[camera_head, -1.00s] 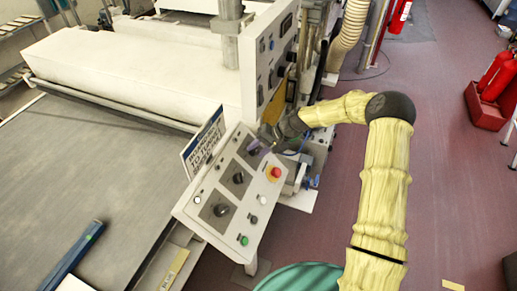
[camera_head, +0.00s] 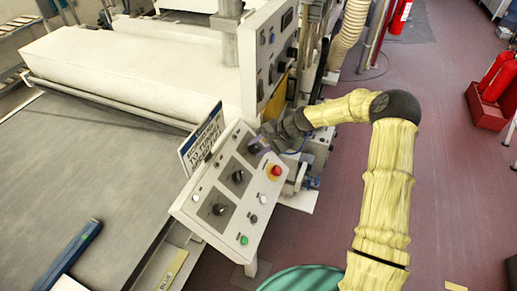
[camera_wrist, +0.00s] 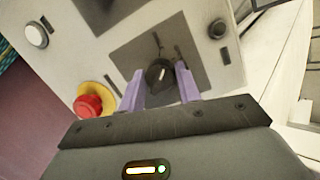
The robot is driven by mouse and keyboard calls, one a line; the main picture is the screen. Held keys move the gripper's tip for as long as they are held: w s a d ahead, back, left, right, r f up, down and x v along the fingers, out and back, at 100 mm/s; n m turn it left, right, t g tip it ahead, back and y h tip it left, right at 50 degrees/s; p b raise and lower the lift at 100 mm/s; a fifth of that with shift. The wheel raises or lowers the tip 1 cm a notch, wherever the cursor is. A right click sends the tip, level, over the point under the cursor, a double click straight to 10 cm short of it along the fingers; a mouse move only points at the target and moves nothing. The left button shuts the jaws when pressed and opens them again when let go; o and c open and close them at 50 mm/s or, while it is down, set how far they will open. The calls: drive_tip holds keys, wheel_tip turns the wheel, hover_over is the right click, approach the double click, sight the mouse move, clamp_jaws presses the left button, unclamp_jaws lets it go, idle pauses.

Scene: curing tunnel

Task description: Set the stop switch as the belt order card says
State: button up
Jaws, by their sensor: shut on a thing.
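The slanted control panel (camera_head: 206,187) carries three black rotary switches on dark square plates: a lower one (camera_head: 219,210), a middle one (camera_head: 237,177) and an upper one at my gripper. My gripper (camera_head: 259,146) is at the upper switch. In the wrist view its purple fingers (camera_wrist: 160,88) stand on both sides of this black switch (camera_wrist: 158,73), shut on it. A pale pointer mark on the knob points roughly up in that view. The card (camera_head: 203,140) stands at the panel's upper left edge; its printing is too small and skewed to read.
A red mushroom button (camera_head: 275,171) on a yellow ring sits close beside my gripper, also in the wrist view (camera_wrist: 88,106). A green button (camera_head: 244,240) is at the panel's lower end.

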drive_tip(key=m, duration=0.3)
drive_tip(key=m+y+b, duration=0.1)
drive_tip(key=m, duration=0.2)
drive_tip(key=shift+d+f+m+t, duration=0.1)
drive_tip(key=shift+d+m+t, duration=0.05)
drive_tip(key=shift+m+t, duration=0.2)
drive_tip(key=m+t, duration=0.1)
drive_tip(key=m, duration=0.5)
drive_tip(key=shift+m+b, duration=0.35)
drive_tip(key=o, duration=1)
drive_tip(key=shift+c, duration=0.2)
drive_tip(key=shift+d, duration=0.1)
drive_tip(key=b+v, duration=0.4)
drive_tip(key=v, duration=1.3)
drive_tip(key=shift+s+d+f+b, duration=0.15)
drive_tip(key=shift+d+f+b, duration=0.05)
drive_tip(key=shift+d+b, duration=0.15)
drive_tip(key=shift+y, duration=0.3)
